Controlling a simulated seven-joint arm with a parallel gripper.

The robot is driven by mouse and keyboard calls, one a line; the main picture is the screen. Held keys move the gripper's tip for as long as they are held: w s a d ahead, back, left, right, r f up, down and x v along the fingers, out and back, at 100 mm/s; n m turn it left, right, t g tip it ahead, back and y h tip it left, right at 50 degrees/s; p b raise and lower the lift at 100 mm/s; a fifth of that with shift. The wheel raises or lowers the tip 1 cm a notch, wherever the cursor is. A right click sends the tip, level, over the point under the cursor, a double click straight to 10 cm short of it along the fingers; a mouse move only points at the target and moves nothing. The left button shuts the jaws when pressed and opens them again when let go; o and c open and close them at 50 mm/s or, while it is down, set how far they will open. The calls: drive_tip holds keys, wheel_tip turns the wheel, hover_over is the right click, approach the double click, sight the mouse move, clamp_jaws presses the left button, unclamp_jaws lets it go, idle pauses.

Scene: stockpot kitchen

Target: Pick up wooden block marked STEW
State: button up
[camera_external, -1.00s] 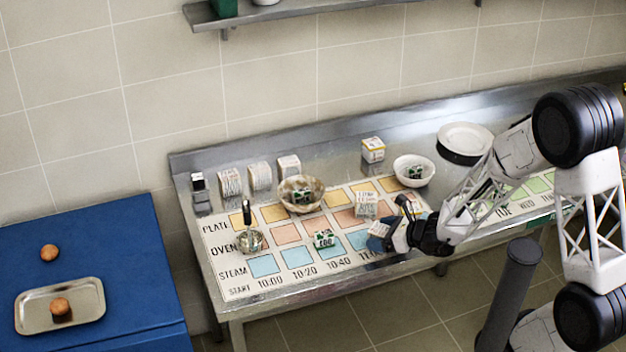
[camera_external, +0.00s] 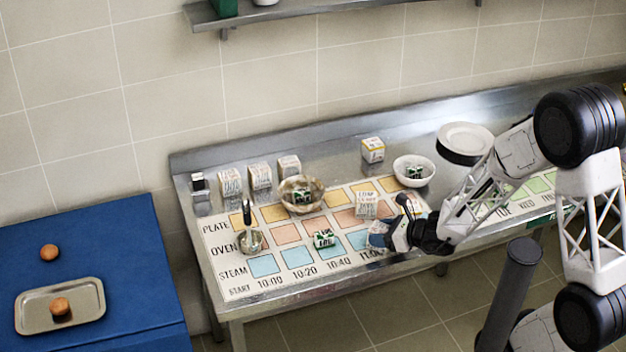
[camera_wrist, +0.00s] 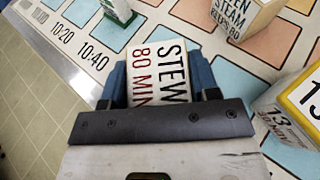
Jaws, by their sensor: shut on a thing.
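The wooden block marked STEW (camera_wrist: 158,75) shows in the wrist view, a white-faced block with "STEW" in black and "80 MIN" in red. My gripper (camera_wrist: 160,92) has one blue finger on each side of it and is shut on it. In the external view my gripper (camera_external: 385,238) is low over the front edge of the printed chart (camera_external: 232,283), by the blue squares. The block is mostly hidden there by the gripper. I cannot tell whether the block still touches the chart.
A block with yellow edges marked 13 (camera_wrist: 290,115) stands close on the right in the wrist view. A block marked STEAM (camera_wrist: 243,18) stands beyond. A green and white block (camera_external: 324,238) lies on the chart to the left.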

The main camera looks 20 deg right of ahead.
sight(382, 229)
drive_tip(key=shift+r, duration=0.7)
wheel_tip(382, 229, up, 2)
drive_tip(key=shift+r, duration=0.1)
drive_tip(key=s+d, duration=0.2)
drive_tip(key=s, duration=0.5)
drive_tip(key=s+d+r, duration=0.1)
drive_tip(key=s, duration=0.7)
drive_tip(key=shift+s+d, duration=0.3)
drive_tip(key=shift+d, duration=0.05)
drive_tip(key=shift+w, duration=0.1)
